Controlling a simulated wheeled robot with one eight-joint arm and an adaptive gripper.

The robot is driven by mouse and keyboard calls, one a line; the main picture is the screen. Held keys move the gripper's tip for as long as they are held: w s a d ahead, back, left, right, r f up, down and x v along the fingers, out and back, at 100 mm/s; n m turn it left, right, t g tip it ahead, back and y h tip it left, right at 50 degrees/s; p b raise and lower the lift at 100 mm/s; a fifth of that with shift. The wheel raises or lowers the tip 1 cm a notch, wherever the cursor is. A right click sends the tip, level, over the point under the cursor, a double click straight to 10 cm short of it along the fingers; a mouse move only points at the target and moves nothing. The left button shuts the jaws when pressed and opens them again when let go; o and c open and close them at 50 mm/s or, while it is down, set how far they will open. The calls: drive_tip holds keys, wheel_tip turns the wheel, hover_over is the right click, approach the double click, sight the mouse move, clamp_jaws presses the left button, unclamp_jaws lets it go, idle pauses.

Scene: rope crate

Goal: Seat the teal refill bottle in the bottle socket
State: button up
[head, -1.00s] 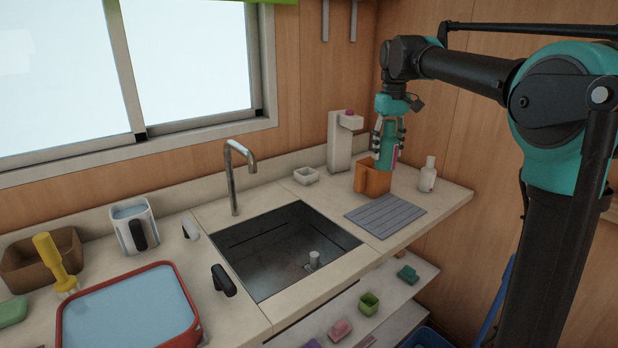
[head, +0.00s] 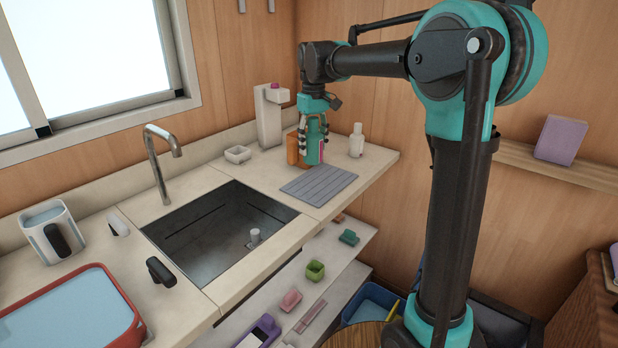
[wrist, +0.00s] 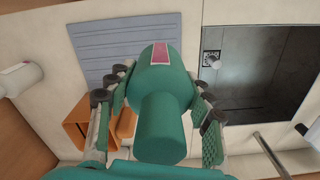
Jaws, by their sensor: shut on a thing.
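The teal refill bottle (head: 313,152) is held by my gripper (head: 315,135) above or at the counter, near its right end. In the wrist view the bottle (wrist: 163,100) lies between both fingers, its narrower end towards the camera and a pink label on its wide part. My gripper (wrist: 155,95) is shut on it. An orange open-topped holder (head: 292,148), perhaps the bottle socket, stands just left of the bottle; it also shows left of it in the wrist view (wrist: 78,140). The bottle appears beside the holder, not in it. Whether its base touches the counter cannot be told.
A grey ribbed mat (head: 318,186) lies in front of the bottle. A white bottle (head: 356,142) stands to the right. A white dispenser (head: 268,118) and a small white dish (head: 238,154) stand to the left. The sink (head: 215,240) and faucet (head: 160,165) are further left.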

sight(314, 125)
wheel_tip(314, 125, down, 12)
drive_tip(key=shift+r, duration=0.15)
idle(0.3)
drive_tip(key=o, duration=1.4)
drive_tip(key=shift+f, duration=0.2)
drive_tip(key=r, duration=1.1)
drive_tip(key=w+r, duration=0.1)
drive_tip(key=r, duration=0.5)
drive_tip(key=shift+w+r, duration=0.1)
drive_tip(key=shift+r, duration=0.1)
drive_tip(key=s+d+f+m+t, duration=0.1)
drive_tip(key=s+d+f+m, duration=0.1)
drive_tip(key=s+d+f, duration=0.5)
drive_tip(key=s+d+f+m+t, duration=0.1)
drive_tip(key=s+d+f+m, duration=0.2)
drive_tip(key=s+d+f, duration=0.4)
drive_tip(key=s+d+f+m+t, duration=0.2)
drive_tip(key=s+d+f, duration=0.5)
drive_tip(key=s+f, duration=0.5)
drive_tip(key=shift+s+d+f+m, duration=0.1)
drive_tip(key=shift+s+f+m, duration=0.05)
drive_tip(key=shift+f, duration=0.65)
drive_tip(key=shift+s+d+f+m, duration=0.1)
drive_tip(key=shift+s+f+m, duration=0.05)
drive_tip(key=shift+f, duration=0.65)
